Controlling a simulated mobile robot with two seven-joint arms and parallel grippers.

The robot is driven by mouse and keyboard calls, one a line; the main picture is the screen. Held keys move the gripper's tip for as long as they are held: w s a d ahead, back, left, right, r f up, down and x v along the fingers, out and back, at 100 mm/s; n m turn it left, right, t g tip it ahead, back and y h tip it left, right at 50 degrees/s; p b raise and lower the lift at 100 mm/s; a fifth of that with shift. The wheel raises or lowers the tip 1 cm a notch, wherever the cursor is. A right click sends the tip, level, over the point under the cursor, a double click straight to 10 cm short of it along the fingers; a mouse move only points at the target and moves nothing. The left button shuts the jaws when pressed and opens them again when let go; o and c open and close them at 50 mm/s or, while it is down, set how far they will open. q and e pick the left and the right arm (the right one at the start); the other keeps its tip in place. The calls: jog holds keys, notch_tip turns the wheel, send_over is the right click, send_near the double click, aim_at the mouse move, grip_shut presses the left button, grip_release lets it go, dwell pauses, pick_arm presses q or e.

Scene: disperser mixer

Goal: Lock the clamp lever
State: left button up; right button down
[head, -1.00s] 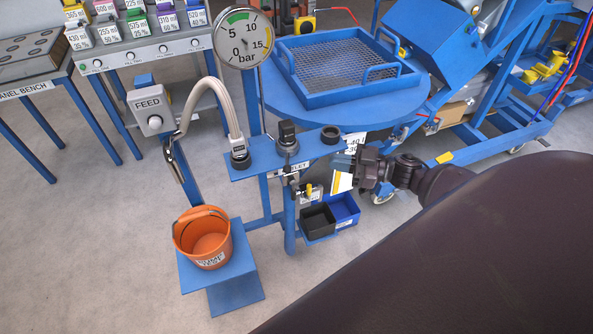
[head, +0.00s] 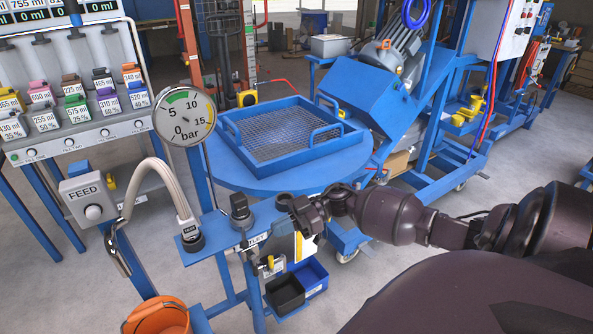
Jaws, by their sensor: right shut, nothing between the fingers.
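I cannot tell for certain which part is the clamp lever. A black handle (head: 240,208) stands on the blue rail (head: 222,238), between the hose end and the rail's right end. A small yellow-handled fitting (head: 272,263) sits below the rail at the outlet. My right gripper (head: 298,216) is shut and empty at the rail's right end, close to the black ring (head: 284,199) there. Whether it touches the rail cannot be told. Its wrist hides part of a white and yellow label (head: 305,247). My left gripper is not in view.
A pressure gauge (head: 185,117) rises behind the rail. A blue mesh tray (head: 290,135) lies on the round blue table (head: 240,180). A grey hose (head: 168,190), a FEED box (head: 90,196) and an orange bucket (head: 158,316) are on the left. Bins (head: 308,277) sit below.

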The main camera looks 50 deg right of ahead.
aim_at(245, 240)
jog(key=x, duration=0.6)
jog(key=shift+r, duration=0.1)
jog(key=shift+w+a+r+m+t+h+p, duration=0.15)
jog(key=shift+a+r+m+t+h+p, duration=0.3)
jog(key=shift+p, duration=0.75)
jog(key=t+p, duration=0.1)
jog(key=f+m+t+p, duration=0.1)
jog(key=shift+a+m+h+p, duration=0.25)
jog(key=shift+a+h+p, duration=0.05)
jog(key=shift+h, duration=0.05)
